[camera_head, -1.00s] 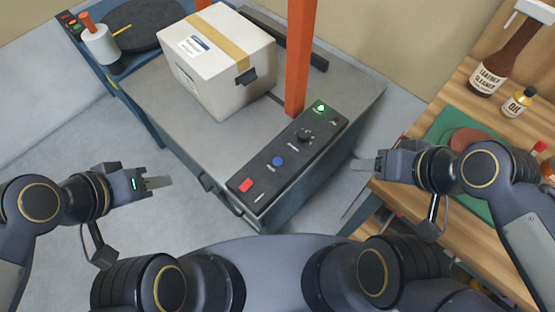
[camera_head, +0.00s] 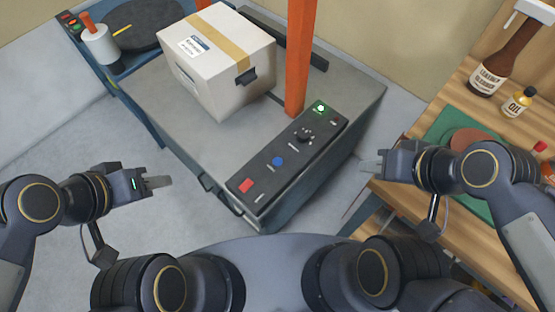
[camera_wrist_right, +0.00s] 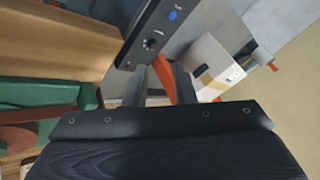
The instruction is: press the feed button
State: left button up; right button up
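A black control panel (camera_head: 292,150) lies along the near right edge of the grey machine top. It carries a red square button (camera_head: 246,185), a blue round button (camera_head: 278,161), a black knob (camera_head: 304,136) and a green-lit button (camera_head: 320,108). Their labels are too small to read. In the right wrist view, the blue button (camera_wrist_right: 173,15) and knob (camera_wrist_right: 150,44) show beyond the fingers. My right gripper (camera_head: 370,166) is open and empty, right of the panel and apart from it. My left gripper (camera_head: 158,182) is left of the panel, with its finger gap unclear.
A taped white carton (camera_head: 217,66) sits on the machine top (camera_head: 180,105) behind the panel. An orange post (camera_head: 300,60) rises beside the panel. A wooden bench (camera_head: 455,95) with bottles and a green mat (camera_head: 440,128) is at the right.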

grip_shut()
dwell(1.3)
